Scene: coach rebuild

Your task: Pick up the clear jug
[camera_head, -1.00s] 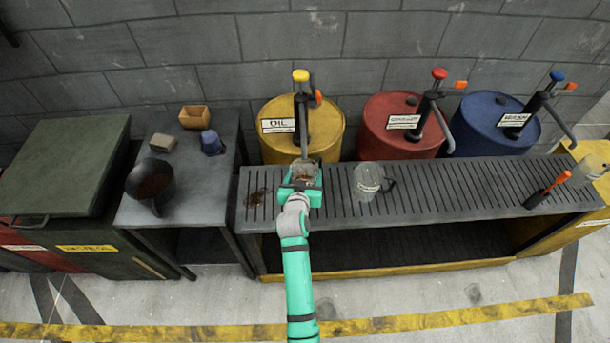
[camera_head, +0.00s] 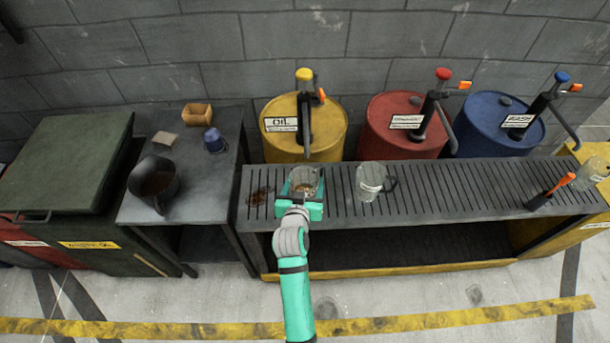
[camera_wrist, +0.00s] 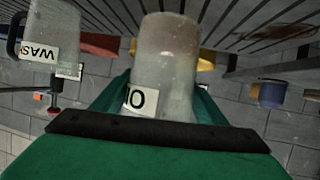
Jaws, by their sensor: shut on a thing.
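My gripper (camera_head: 300,203) is shut on a clear jug (camera_head: 304,181) with brownish contents, over the slatted bench near its left end. In the wrist view the held jug (camera_wrist: 168,60) is between the green jaws, and part of its label shows. I cannot tell if its base touches the slats. A second clear jug (camera_head: 369,181), with a handle, stands on the slats to the right, apart from my gripper. In the wrist view this jug (camera_wrist: 48,35) carries a label that starts "WAS".
Yellow (camera_head: 275,145), red (camera_head: 395,140) and blue (camera_head: 490,128) drums with hand pumps stand behind the slatted bench (camera_head: 440,190). A brown stain lies left of the held jug. A side table (camera_head: 190,185) bears a dark pitcher (camera_head: 153,182). A clear vessel (camera_head: 587,174) stands far right.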

